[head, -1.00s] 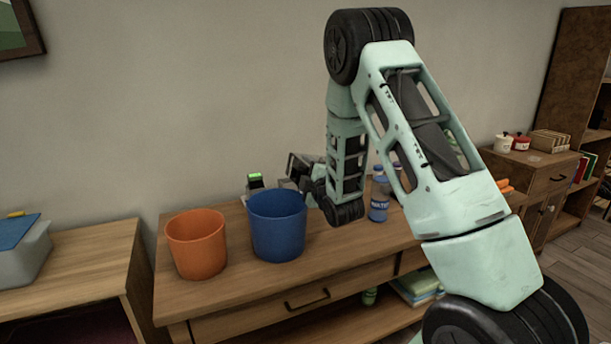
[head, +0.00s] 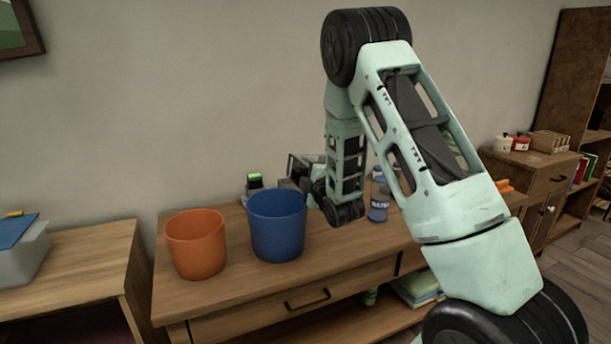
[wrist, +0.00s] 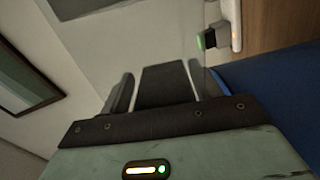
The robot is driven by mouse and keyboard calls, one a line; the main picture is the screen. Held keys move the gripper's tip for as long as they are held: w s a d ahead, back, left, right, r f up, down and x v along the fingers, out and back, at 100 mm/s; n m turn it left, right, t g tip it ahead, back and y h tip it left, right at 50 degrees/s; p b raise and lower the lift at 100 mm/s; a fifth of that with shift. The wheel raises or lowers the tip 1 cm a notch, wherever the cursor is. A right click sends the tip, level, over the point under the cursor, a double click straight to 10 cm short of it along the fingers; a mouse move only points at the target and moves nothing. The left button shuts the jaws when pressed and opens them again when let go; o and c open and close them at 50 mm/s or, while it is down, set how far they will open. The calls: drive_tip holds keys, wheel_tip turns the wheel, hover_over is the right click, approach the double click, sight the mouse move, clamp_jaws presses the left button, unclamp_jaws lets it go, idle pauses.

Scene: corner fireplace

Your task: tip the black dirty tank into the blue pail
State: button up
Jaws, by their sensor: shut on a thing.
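The blue pail (head: 277,228) stands upright on the wooden cabinet, and its mouth is open upward. It shows as a blue surface at the right of the wrist view (wrist: 275,95). The black tank (head: 302,163) is a dark boxy shape just behind and right of the pail's rim, partly hidden by my wrist. My gripper (wrist: 160,82) is shut on it, its two dark fingers either side of a dark block. The gripper and tank look above the cabinet top and beside the pail. The tank's contents and exact tilt cannot be told.
An orange bucket (head: 196,244) stands left of the pail. A small green-topped item (head: 254,181) is behind the pail. A labelled bottle (head: 378,200) stands right of my wrist. The cabinet top (head: 330,248) is clear in front.

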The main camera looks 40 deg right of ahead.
drive_tip(key=shift+f+n+b, duration=0.45)
drive_tip(key=shift+n+b, duration=0.35)
drive_tip(key=shift+b, duration=0.1)
idle(0.3)
drive_tip(key=shift+s+a+f+n+b, duration=0.1)
drive_tip(key=shift+s+f+n+b, duration=0.05)
drive_tip(key=shift+f+n+b, duration=0.3)
idle(0.7)
drive_tip(key=shift+f+n+b, duration=0.15)
drive_tip(key=shift+n+b, duration=0.4)
drive_tip(key=shift+n, duration=0.1)
drive_tip(key=shift+w+r+p, duration=0.2)
drive_tip(key=shift+r+p, duration=0.6)
drive_tip(key=shift+p, duration=0.1)
drive_tip(key=shift+r, duration=0.3)
drive_tip(key=shift+w, duration=0.1)
drive_tip(key=shift+r+m, duration=0.1)
drive_tip(key=shift+m, duration=0.2)
